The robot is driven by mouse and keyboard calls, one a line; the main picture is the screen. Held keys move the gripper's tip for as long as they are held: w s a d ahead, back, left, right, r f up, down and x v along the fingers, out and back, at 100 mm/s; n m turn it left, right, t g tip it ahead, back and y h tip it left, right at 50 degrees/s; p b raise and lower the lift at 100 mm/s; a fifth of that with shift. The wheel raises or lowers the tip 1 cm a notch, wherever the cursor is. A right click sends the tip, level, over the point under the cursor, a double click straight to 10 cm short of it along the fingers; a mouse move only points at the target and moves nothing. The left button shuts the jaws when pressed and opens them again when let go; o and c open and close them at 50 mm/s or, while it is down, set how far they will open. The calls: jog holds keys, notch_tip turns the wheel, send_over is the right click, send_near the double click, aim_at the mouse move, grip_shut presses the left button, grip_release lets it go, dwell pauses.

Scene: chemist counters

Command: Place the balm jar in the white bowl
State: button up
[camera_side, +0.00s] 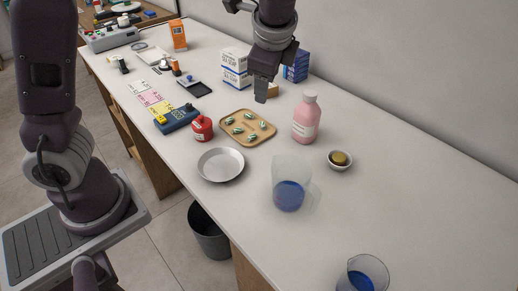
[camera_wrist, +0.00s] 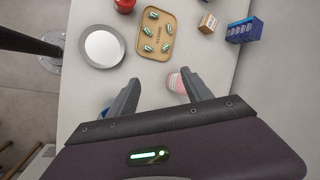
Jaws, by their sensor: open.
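My gripper (camera_side: 262,88) is open and empty, above the counter behind the tan tray, up and left of the bowl in the picture. In the wrist view its two fingers (camera_wrist: 156,84) are spread, with nothing between them.
A pink bottle (camera_side: 306,118), a tall beaker of blue liquid (camera_side: 289,190), a pale shallow dish (camera_side: 221,164) and a tan tray (camera_side: 264,137) with green-and-white pieces stand nearby. Another beaker (camera_side: 362,276) is at the front. The counter right of the bowl is clear.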

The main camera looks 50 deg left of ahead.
jog(key=s+r+n+t+h, duration=0.2)
jog(key=s+n, duration=1)
jog(key=s, duration=1.2)
notch_tip(320, 180, up, 2)
jog(key=shift+s+d+r+h, duration=0.15)
jog(key=shift+s+d+h, duration=0.05)
jog(key=shift+h, duration=1)
